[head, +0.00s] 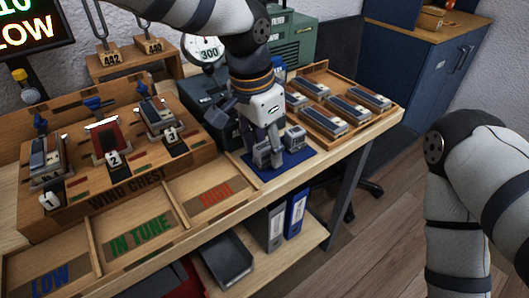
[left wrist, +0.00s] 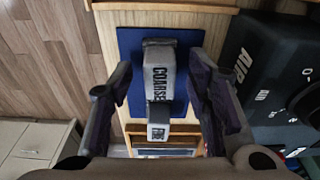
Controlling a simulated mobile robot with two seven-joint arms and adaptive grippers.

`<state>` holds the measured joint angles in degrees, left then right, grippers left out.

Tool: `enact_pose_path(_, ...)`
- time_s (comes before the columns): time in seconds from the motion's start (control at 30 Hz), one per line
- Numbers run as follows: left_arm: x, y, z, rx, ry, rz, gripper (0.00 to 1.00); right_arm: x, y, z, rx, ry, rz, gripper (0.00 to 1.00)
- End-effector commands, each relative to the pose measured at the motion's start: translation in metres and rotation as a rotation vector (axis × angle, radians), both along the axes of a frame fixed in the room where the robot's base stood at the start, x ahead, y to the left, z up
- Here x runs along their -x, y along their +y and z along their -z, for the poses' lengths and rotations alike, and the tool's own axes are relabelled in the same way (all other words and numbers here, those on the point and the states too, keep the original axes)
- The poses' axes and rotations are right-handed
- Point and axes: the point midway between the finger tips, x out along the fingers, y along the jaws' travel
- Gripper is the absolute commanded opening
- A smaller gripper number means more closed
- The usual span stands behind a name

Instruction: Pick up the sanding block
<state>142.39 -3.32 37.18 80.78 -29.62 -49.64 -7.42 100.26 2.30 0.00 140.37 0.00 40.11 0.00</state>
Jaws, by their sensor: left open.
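A grey sanding block marked COARSE (left wrist: 158,75) lies on a blue mat (left wrist: 130,50) in the left wrist view. A smaller grey block (left wrist: 158,131) with a dark label, too small to read surely, sits beside it. My left gripper (left wrist: 161,77) is open, pointing down, with a finger on each side of the COARSE block and gaps showing. My right gripper is out of view; only its arm shows.
A wooden tray (head: 340,128) with several reed blocks lies right of the mat. The wind chest (head: 100,187) and compartments marked LOW, IN TUNE and HIGH (head: 216,195) are left. A black box marked AIR (left wrist: 265,80) is close to my left gripper.

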Motion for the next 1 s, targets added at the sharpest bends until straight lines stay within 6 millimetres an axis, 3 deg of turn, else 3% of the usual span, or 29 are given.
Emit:
enact_pose_path(0.07,0.0,0.0,-0.001,-0.001,-0.001,0.0,0.43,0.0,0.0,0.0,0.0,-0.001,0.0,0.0)
enact_pose_path(0.2,0.0,0.0,-0.001,-0.001,-0.001,0.0,0.11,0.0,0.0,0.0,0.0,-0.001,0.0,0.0)
enact_pose_path(0.27,0.0,0.0,-0.001,-0.001,-0.001,0.0,0.0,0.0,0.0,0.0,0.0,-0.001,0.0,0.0)
enact_pose_path(0.67,0.0,0.0,-0.009,0.0,-0.002,0.0,0.0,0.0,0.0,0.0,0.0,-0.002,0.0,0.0)
enact_pose_path(0.8,0.0,0.0,-0.036,0.002,-0.004,-0.001,0.0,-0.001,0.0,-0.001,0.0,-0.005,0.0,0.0)
enact_pose_path(1.0,0.05,-0.004,-0.101,-0.001,-0.021,0.001,0.0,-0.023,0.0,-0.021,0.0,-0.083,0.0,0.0)
